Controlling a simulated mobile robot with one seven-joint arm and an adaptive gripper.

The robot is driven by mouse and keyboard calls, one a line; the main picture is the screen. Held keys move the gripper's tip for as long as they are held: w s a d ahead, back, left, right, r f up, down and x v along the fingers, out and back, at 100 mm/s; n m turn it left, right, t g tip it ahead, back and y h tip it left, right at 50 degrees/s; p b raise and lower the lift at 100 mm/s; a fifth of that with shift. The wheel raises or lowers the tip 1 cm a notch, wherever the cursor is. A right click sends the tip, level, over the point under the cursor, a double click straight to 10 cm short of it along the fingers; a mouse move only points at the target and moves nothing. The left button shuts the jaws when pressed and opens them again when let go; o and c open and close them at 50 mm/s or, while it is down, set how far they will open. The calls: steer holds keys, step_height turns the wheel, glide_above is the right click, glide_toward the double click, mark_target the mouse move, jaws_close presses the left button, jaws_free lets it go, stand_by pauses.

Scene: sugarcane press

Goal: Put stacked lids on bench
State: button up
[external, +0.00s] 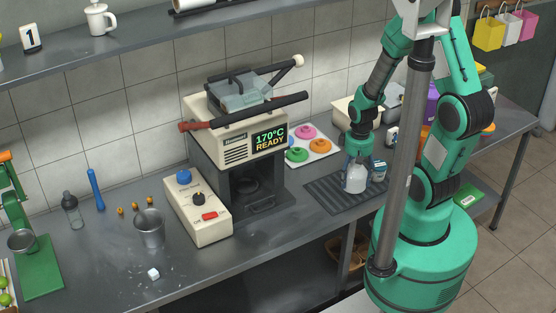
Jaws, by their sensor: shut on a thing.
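My gripper (357,160) points down at the right part of the bench, and its fingers are partly hidden by its own wrist. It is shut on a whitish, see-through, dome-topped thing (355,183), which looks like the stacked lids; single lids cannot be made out. This stands upright at or just above a dark ribbed mat (325,197) on the grey metal bench (110,255). I cannot tell whether it touches the mat.
A white tray (326,157) with coloured rings lies behind left. The press (233,150) and its control box (197,210) stand left.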

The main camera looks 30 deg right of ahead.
stand_by(0.3)
